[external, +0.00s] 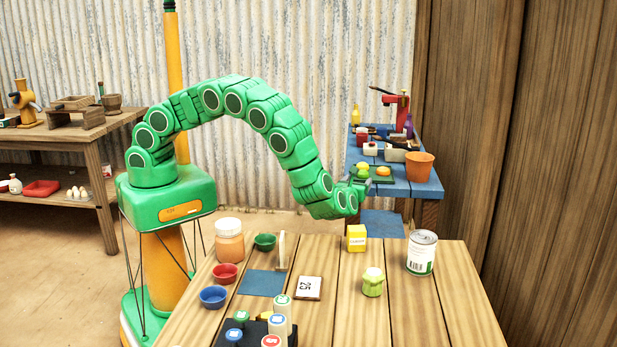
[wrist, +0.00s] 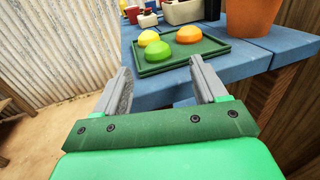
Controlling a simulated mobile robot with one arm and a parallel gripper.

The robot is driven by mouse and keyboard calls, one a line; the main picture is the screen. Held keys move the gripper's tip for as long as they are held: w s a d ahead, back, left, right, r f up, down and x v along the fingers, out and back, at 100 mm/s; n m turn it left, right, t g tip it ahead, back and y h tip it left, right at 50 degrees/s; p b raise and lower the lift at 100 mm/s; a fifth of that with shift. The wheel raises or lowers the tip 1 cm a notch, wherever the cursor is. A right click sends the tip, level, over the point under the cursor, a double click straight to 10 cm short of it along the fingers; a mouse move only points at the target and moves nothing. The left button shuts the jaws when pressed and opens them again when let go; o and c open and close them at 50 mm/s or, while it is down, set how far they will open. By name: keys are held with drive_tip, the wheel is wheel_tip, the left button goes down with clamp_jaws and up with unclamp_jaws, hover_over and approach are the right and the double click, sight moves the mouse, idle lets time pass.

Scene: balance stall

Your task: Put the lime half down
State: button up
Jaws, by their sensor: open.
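The lime half (wrist: 157,51) is a green dome on the near left part of a dark green tray (wrist: 212,55) on the blue table, in the wrist view. A yellow half (wrist: 148,38) lies just behind it and an orange half (wrist: 189,35) to its right. My gripper (wrist: 160,72) is open and empty, its two grey fingers apart, pointing toward the tray with the lime half ahead between them. In the external view my gripper (external: 358,184) is at the blue table's near left corner, partly hiding the tray and the lime half.
An orange pot (wrist: 251,12) stands right of the tray. Behind the tray are a grey bin (wrist: 193,9) and small red-and-white containers. A wooden table (external: 400,310) in front holds a can (external: 421,252), a yellow box (external: 356,238), jars and bowls.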

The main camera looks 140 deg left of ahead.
drive_tip(key=s+d+r+n+h, duration=0.3)
drive_tip(key=s+d+r+n, duration=0.1)
drive_tip(key=d+r, duration=0.6)
drive_tip(key=s+d+r+n+h, duration=0.4)
drive_tip(key=d+r, duration=0.5)
drive_tip(key=s+d+r+n+t+h, duration=0.1)
drive_tip(key=s+d, duration=0.4)
drive_tip(key=d, duration=0.7)
drive_tip(key=s+d+r+n+t+h, duration=0.1)
drive_tip(key=s+d+r+t+h, duration=0.1)
drive_tip(key=d, duration=1)
drive_tip(key=s+d+r+n+t+h, duration=0.2)
drive_tip(key=s+d+t+h, duration=0.2)
drive_tip(key=s+d, duration=0.4)
drive_tip(key=d+h, duration=0.1)
drive_tip(key=d, duration=0.3)
drive_tip(key=shift+s+d+r, duration=0.2)
drive_tip(key=shift+d+r, duration=0.05)
drive_tip(key=shift+r, duration=0.05)
drive_tip(key=shift+o, duration=0.4)
drive_tip(key=shift+s+d+h, duration=0.2)
drive_tip(key=shift+d+h, duration=0.1)
drive_tip(key=shift+d, duration=0.05)
